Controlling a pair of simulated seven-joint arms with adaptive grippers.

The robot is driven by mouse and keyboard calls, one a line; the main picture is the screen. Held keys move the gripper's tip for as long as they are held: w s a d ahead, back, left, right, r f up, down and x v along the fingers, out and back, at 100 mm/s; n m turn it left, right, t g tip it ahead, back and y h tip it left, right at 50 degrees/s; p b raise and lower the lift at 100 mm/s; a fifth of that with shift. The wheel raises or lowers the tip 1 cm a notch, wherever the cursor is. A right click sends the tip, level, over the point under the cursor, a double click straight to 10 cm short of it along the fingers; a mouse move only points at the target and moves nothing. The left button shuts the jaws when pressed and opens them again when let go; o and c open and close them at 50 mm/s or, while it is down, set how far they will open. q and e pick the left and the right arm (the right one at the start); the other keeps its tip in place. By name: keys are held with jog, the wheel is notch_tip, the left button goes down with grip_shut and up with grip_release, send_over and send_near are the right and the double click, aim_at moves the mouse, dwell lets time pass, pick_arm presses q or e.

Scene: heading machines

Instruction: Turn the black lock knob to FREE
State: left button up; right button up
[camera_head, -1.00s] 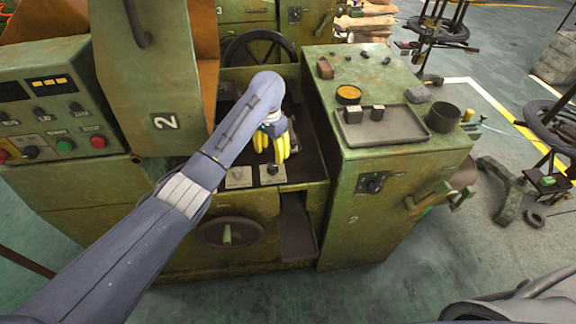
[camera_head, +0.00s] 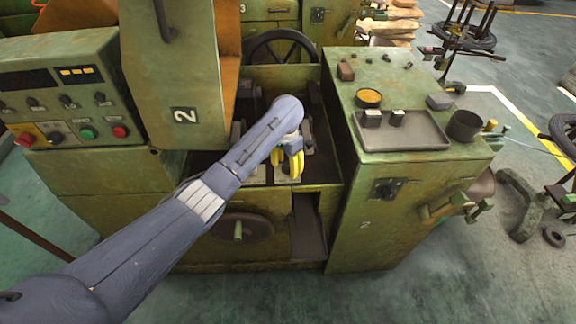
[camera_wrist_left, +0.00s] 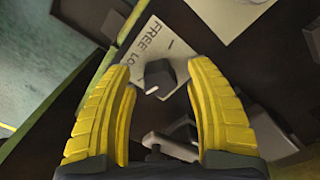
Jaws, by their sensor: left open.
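The black lock knob (camera_wrist_left: 160,76) sits on a pale label plate (camera_wrist_left: 181,50) in the left wrist view. The plate reads FREE and, partly covered by the knob, LO. My left gripper (camera_wrist_left: 162,70) has yellow fingers, open and apart, one on each side of the knob. I cannot tell whether either finger touches it. In the head view the left gripper (camera_head: 289,163) is low over the machine's front ledge, and its fingers hide the knob. My right gripper is in neither view.
A second pale plate (camera_head: 256,175) lies left of the gripper. The green cabinet (camera_head: 345,215) stands close on the right, with a grey tray (camera_head: 425,139) on top. The control panel (camera_head: 62,95) is at left. A handwheel (camera_head: 243,228) is below the ledge.

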pick_arm(q)
grip_shut()
dwell(0.4)
jog(key=m, duration=0.9)
jog(key=shift+m, duration=0.3)
jog(key=m, duration=1)
jog(key=shift+m, duration=0.4)
